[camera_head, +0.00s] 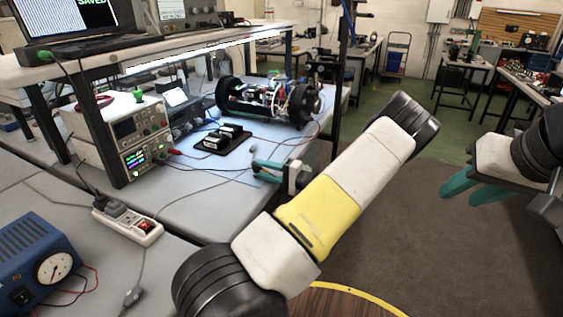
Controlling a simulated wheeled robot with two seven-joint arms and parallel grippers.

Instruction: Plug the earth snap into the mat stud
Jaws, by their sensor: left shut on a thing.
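My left gripper (256,170) has teal fingers and is low over the right part of the grey-blue bench top (205,205). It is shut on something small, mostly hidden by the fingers. A thin grey cord (215,179) runs over the bench towards these fingertips, so the held thing looks like the earth snap, but its shape cannot be made out. I cannot pick out the mat stud; it is too small or hidden. My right gripper (461,193) is at the right, over the floor, with its teal fingers apart and nothing seen between them.
A power supply (138,140), a black tray (222,139) and a wheeled device (268,103) stand behind the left gripper. A power strip (127,220) and a blue meter box (35,262) are at the left. The bench ends just right of the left gripper.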

